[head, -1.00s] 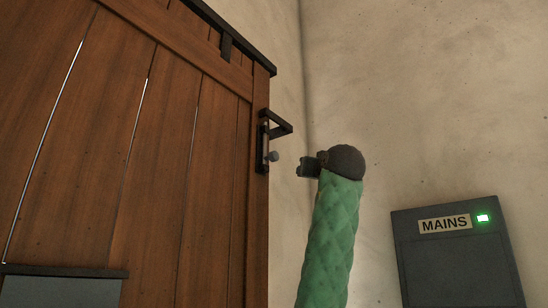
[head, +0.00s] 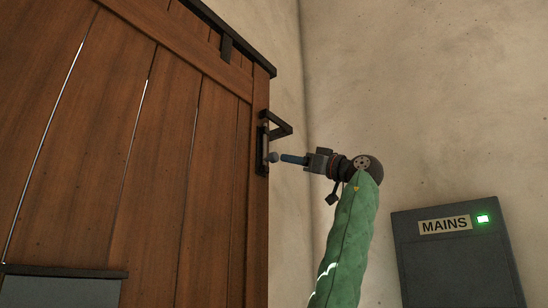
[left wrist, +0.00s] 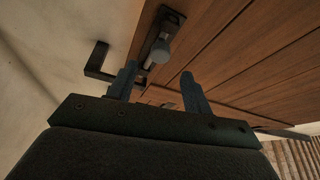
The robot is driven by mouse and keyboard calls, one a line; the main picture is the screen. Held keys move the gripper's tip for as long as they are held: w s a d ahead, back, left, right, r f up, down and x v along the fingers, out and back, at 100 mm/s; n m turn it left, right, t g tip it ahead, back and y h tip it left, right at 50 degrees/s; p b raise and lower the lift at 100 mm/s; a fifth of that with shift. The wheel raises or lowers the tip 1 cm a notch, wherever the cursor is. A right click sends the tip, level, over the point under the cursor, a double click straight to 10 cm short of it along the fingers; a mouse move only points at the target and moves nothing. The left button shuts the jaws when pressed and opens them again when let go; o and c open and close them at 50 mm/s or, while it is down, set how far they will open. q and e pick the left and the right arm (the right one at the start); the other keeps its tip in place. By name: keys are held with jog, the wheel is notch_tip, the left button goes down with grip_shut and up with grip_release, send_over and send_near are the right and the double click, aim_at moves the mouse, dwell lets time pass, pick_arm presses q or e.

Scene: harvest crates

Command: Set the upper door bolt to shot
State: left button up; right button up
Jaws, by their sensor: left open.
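The upper door bolt (head: 263,150) is a dark metal plate with a round grey knob (head: 273,157), mounted near the right edge of the wooden door (head: 190,150). In the left wrist view the bolt's plate (left wrist: 172,20) and its knob (left wrist: 158,52) show above the fingers. My left gripper (head: 283,158) points left at the knob, with its blue fingertips close to it. In the left wrist view the left gripper (left wrist: 160,88) has its two fingers spread, with the knob beyond them and nothing held. Whether the fingertips touch the knob cannot be told. My right gripper is not seen.
A dark bracket (head: 281,125) juts out beside the bolt, close to my left gripper. A grey MAINS box (head: 455,260) with a green light is on the wall at the lower right. Bare wall lies behind my arm.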

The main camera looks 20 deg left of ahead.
aim_at(277, 157)
pick_arm(q)
jog(key=shift+a, duration=0.1)
jog(key=shift+w+a+r, duration=0.15)
jog(key=shift+a+r, duration=0.1)
jog(key=shift+a, duration=0.2)
jog(key=p+x, duration=0.2)
jog(key=x, duration=0.3)
jog(key=shift+a+r, duration=0.1)
jog(key=shift+a, duration=0.25)
jog(key=shift+w+a+r, duration=0.1)
jog(key=shift+w+a, duration=0.1)
jog(key=shift+a, duration=0.2)
grip_shut()
jog(key=shift+r, duration=0.1)
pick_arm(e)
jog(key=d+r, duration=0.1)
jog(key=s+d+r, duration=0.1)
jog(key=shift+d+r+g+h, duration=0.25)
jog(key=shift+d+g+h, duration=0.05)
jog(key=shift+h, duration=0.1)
